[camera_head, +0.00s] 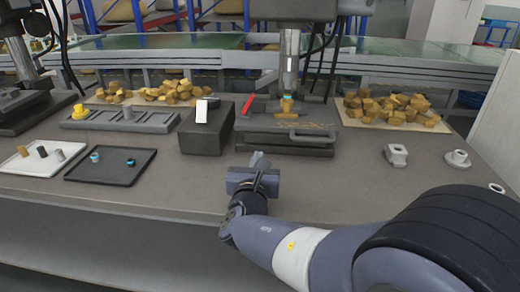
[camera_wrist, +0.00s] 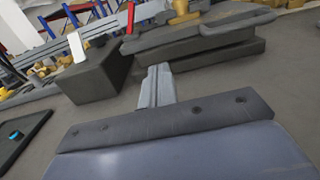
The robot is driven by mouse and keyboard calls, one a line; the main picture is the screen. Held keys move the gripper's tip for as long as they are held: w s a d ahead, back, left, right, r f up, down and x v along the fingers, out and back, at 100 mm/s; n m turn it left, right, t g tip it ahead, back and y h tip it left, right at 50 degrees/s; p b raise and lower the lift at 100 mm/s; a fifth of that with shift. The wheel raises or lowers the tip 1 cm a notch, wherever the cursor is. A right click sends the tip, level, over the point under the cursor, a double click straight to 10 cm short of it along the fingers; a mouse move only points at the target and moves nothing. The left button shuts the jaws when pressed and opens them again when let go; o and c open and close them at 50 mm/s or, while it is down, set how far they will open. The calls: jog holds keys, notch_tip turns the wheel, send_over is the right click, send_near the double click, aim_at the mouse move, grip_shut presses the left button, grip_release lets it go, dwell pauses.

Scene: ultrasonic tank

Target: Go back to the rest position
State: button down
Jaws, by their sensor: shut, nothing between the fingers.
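My gripper (camera_head: 257,160) is over the front middle of the grey workbench (camera_head: 330,190), in front of the dark machine base (camera_head: 290,138). Its two fingers are together and nothing is between them. In the wrist view the closed fingers (camera_wrist: 156,85) point toward the gap between the dark block (camera_wrist: 97,72) and the machine base (camera_wrist: 215,55). My arm reaches in from the lower right of the head view. The part of the bench under my gripper is hidden.
A dark block (camera_head: 204,135) with a white item on top stands left of my gripper. A black tray (camera_head: 112,170) and a white tray (camera_head: 30,160) lie at left. Two metal fittings (camera_head: 396,155) (camera_head: 457,159) stand at right. Brass-coloured pieces (camera_head: 395,107) lie behind. The bench front is clear.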

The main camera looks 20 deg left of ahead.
jog(key=shift+v, duration=0.8)
jog(key=shift+w, duration=0.15)
